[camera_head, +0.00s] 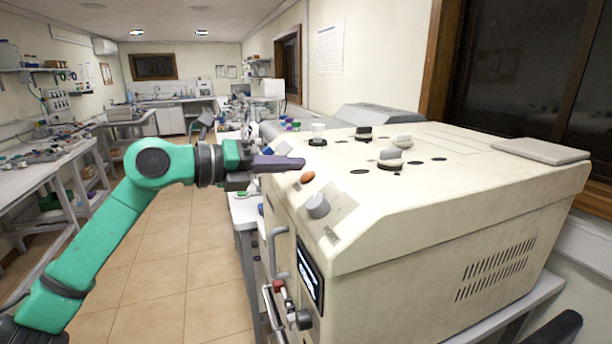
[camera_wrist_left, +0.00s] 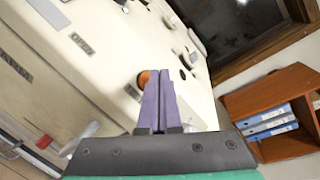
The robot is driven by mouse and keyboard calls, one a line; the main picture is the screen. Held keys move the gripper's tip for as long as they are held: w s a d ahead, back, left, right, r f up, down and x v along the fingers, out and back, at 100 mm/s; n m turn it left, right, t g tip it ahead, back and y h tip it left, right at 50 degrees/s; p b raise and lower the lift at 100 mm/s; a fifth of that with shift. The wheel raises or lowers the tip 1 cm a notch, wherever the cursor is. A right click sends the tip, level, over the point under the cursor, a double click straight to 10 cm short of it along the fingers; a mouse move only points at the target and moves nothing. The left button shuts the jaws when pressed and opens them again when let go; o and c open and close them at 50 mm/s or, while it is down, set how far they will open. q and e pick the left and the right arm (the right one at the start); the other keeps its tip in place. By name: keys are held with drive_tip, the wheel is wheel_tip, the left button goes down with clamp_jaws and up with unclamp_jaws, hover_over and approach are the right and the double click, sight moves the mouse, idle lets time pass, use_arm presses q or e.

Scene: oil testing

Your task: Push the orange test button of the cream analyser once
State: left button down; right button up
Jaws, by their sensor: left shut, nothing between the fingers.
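The cream analyser (camera_head: 450,225) stands on a bench at the right, and its body also fills the upper left of the left wrist view (camera_wrist_left: 100,60). Its orange test button (camera_head: 307,177) sits on the sloped front panel, above a grey knob (camera_head: 317,205). My left gripper (camera_head: 302,163) is shut and empty, with its purple fingers pointing right, a little above and behind the button in the head view. In the left wrist view the orange button (camera_wrist_left: 143,78) shows just left of the fingertips (camera_wrist_left: 160,72), partly hidden by them. I cannot tell whether they touch. My right gripper is not in view.
Several dark and white knobs (camera_head: 391,158) stand on the analyser's top. A curved handle (camera_head: 274,250) and a small screen (camera_head: 309,274) are on its front. A wooden shelf with blue binders (camera_wrist_left: 270,122) shows in the wrist view. The tiled floor (camera_head: 190,270) at the left is clear.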

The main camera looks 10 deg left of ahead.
use_arm(q)
drive_tip(key=shift+w+d+f, duration=0.15)
drive_tip(key=shift+d+f, duration=0.05)
drive_tip(key=shift+f, duration=0.15)
drive_tip(key=shift+w+d+f, duration=0.1)
drive_tip(key=shift+d+f, duration=0.1)
drive_tip(key=shift+f, duration=0.2)
idle(0.9)
drive_tip(key=shift+s+a+r, duration=0.25)
drive_tip(key=shift+a+r, duration=0.15)
drive_tip(key=shift+r, duration=0.3)
drive_tip(key=shift+r+p, duration=0.1)
drive_tip(key=shift+p, duration=0.2)
drive_tip(key=shift+a+r, duration=0.15)
drive_tip(key=shift+r, duration=0.15)
drive_tip(key=r, duration=0.1)
drive_tip(key=s+a+r+p, duration=0.1)
drive_tip(key=a+r+p, duration=0.1)
drive_tip(key=shift+s+r, duration=0.2)
drive_tip(key=shift+s, duration=0.1)
